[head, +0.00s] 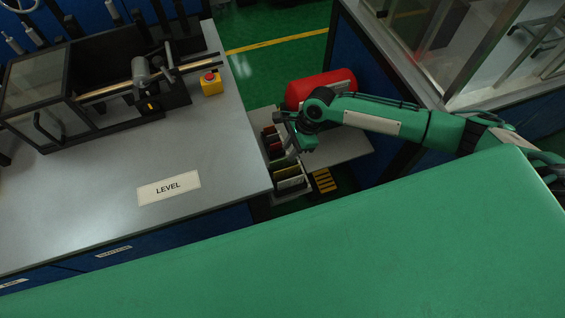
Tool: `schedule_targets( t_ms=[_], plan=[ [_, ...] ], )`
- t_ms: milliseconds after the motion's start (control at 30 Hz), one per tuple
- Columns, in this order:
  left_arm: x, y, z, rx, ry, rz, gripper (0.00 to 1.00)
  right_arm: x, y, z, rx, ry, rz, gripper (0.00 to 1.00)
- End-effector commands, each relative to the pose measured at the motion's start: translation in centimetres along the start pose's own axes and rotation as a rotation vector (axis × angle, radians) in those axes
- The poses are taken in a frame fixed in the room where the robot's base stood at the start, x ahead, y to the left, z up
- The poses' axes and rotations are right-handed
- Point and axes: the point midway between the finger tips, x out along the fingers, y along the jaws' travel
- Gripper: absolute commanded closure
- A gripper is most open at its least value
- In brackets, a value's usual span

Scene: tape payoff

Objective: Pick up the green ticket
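My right arm reaches in from the right. Its gripper (289,148) points down over a low rack (277,187) in the gap beside the grey bench. The rack holds several thin upright cards in dark, red and yellowish tones. I cannot make out a green ticket among them; the gripper and wrist hide part of the rack. The fingers are small and dark, and I cannot tell whether they are open or touch a card. My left gripper is not in view.
The grey bench (100,215) at left carries a LEVEL label (169,188), a yellow box with a red button (211,84) and a framed machine (90,90). A red cylinder (320,86) lies behind my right wrist. A glass-walled cabinet (470,50) stands at upper right.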

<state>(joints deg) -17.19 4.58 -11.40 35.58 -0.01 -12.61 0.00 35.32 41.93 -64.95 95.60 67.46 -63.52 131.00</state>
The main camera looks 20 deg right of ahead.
Motion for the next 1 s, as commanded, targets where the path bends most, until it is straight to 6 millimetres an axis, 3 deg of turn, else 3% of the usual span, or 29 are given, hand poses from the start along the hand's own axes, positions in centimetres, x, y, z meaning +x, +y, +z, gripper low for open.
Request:
schedule_targets(
  t_ms=[267,600,867,900,1000],
  plan=[
    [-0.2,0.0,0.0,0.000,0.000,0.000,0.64,2.4,-0.1,0.0,-0.001,0.001,-0.002,0.71],
    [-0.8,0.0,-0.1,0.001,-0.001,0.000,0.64,6.9,-0.1,-0.2,-0.001,0.000,-0.002,0.71],
    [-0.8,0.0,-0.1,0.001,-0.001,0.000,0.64,7.3,-0.1,-0.3,-0.001,0.001,-0.003,0.71],
    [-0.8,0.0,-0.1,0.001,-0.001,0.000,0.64,7.3,-0.1,-0.3,-0.001,0.001,-0.003,0.73],
    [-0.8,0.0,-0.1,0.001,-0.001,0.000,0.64,7.3,-0.1,-0.3,-0.001,0.001,-0.003,0.93]
  ],
)
